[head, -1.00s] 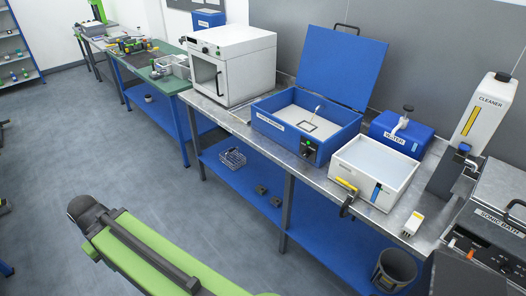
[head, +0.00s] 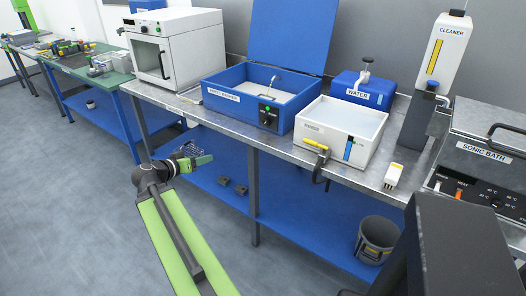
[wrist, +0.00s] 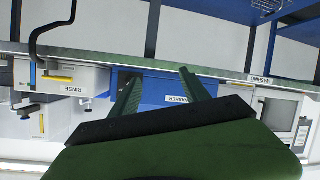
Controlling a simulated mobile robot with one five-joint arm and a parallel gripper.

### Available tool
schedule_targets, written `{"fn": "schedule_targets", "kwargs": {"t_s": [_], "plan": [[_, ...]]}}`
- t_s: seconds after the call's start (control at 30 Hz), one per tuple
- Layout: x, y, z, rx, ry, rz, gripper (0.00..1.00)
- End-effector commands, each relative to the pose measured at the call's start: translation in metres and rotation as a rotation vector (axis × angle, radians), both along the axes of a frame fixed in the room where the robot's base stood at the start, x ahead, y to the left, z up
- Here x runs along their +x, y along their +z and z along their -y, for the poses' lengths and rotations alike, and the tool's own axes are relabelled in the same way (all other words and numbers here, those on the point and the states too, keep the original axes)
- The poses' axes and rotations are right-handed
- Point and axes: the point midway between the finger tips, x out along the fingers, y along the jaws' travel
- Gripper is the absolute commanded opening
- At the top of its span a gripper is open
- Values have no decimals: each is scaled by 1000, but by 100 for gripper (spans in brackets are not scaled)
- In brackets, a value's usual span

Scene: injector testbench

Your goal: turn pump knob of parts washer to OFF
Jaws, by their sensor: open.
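The parts washer (head: 240,108) is a blue open tray with a raised lid on the metal bench. Its pump knob (head: 267,118) is dark, on a black panel at the right of its front face; the setting is too small to read. My gripper (head: 198,161) is open and empty in front of the bench, left of the knob and below the bench top, apart from it. In the upside-down wrist view my two green fingers (wrist: 160,76) spread before the blue washer front (wrist: 150,92). I cannot make out the knob there; the left finger may hide it.
A blue lower shelf (head: 300,195) holds a wire basket and small parts. The floor in front is clear.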

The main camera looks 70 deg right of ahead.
Motion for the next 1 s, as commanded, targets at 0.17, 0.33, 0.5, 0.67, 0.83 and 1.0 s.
{"fn": "schedule_targets", "kwargs": {"t_s": [0.17,0.33,0.5,0.67,0.83,1.0], "plan": [[-79,-3,82,-317,-127,94,54],[-101,13,102,-419,-142,118,54],[-102,17,108,-423,-142,120,54],[-109,17,136,-422,-146,118,54],[-119,16,178,-421,-144,118,54],[-129,16,219,-421,-143,118,54]]}}
